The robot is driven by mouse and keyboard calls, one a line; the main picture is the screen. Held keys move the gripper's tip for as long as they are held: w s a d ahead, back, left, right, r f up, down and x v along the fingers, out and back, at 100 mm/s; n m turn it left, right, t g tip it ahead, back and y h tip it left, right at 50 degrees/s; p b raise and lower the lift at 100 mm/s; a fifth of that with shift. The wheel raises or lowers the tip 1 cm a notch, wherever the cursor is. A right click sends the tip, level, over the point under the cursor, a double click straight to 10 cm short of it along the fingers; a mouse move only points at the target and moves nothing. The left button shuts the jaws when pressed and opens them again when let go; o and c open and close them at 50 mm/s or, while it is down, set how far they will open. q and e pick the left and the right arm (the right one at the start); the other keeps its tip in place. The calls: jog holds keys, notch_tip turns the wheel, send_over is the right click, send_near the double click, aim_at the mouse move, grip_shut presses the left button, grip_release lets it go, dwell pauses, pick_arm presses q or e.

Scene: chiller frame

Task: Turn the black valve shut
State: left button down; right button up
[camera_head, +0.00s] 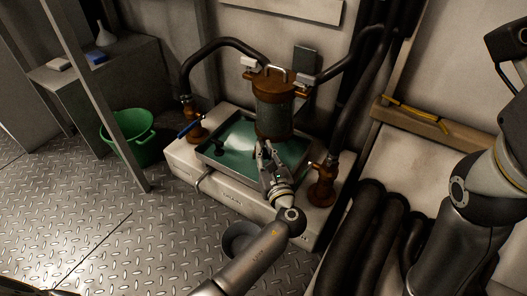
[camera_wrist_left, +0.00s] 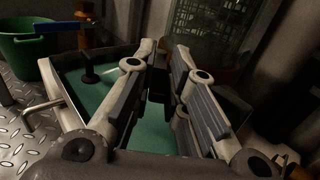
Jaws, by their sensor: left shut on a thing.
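A brown filter housing (camera_head: 275,100) with a dark mesh body stands at the back of a tray (camera_head: 212,160) of green liquid. My left gripper (camera_head: 265,155) is in front of the housing's lower part, over the tray. In the left wrist view, its two fingers (camera_wrist_left: 160,80) are closed around a small dark part, apparently the black valve (camera_wrist_left: 157,88). The fingers hide most of it, so its handle angle cannot be told. My right arm's links show at the right edge of the head view; its gripper does not show.
A black peg-like part (camera_head: 219,147) stands in the tray. Black hoses (camera_head: 215,45) arch above. A green tub (camera_head: 128,130) is on the floor left.

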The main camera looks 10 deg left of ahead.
pick_arm(q)
jog(key=shift+d, duration=0.1)
jog(key=c, duration=1.5)
grip_release()
jog(key=shift+o, duration=0.2)
jog(key=v, duration=1.2)
